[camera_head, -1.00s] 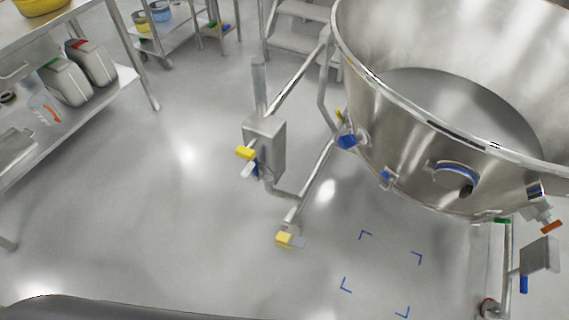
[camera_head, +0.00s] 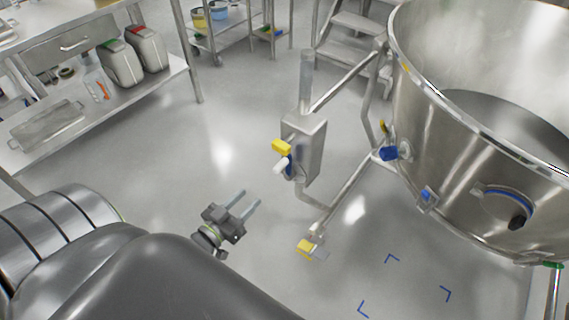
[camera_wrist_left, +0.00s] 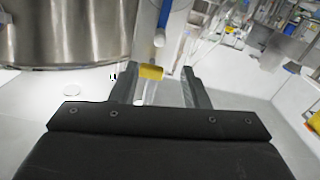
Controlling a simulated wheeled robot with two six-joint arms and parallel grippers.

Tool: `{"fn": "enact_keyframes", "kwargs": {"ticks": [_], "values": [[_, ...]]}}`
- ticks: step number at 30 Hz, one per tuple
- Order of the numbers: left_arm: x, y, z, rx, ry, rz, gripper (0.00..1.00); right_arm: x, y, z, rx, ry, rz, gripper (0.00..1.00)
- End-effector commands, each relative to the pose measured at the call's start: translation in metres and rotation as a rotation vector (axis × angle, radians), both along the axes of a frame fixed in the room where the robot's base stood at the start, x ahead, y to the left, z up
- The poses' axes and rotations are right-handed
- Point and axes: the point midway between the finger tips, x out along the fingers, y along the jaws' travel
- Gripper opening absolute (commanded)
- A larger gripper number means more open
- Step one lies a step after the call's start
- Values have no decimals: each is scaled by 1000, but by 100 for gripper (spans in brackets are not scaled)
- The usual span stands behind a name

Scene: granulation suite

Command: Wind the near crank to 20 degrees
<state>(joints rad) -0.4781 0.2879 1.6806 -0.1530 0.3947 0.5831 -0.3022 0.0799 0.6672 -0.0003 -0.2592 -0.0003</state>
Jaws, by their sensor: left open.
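A grey box (camera_head: 303,150) on an upright post stands left of the big steel bowl. On its left face are a yellow block (camera_head: 281,146) and, just below it, a small white grip (camera_head: 280,167) beside a blue part, which looks like a crank. My left gripper (camera_head: 248,199) is open and empty, below and left of the box, apart from it, fingers pointing toward it. In the left wrist view a yellow part (camera_wrist_left: 151,72) appears between the open fingers, with a white grip (camera_wrist_left: 159,40) above it. My right gripper is not seen.
The steel bowl (camera_head: 450,150) fills the right side. A yellow-ended pedal (camera_head: 305,248) sits low on the frame. A steel bench with canisters (camera_head: 122,62) is at upper left, steps (camera_head: 355,25) at the back. The floor between bench and box is clear.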

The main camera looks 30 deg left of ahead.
Motion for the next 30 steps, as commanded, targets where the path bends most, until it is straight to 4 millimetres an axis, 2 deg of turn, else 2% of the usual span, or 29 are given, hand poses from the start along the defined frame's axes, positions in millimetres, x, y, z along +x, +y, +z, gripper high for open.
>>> {"fn": "enact_keyframes", "kwargs": {"ticks": [5,21,25,30], "values": [[25,-2,3,-1,-6,-1,42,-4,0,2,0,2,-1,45],[135,-11,1,-1,-2,0,42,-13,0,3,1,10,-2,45],[154,-12,0,0,-1,1,42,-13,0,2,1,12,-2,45],[168,-13,0,0,0,1,42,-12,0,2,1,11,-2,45]]}}
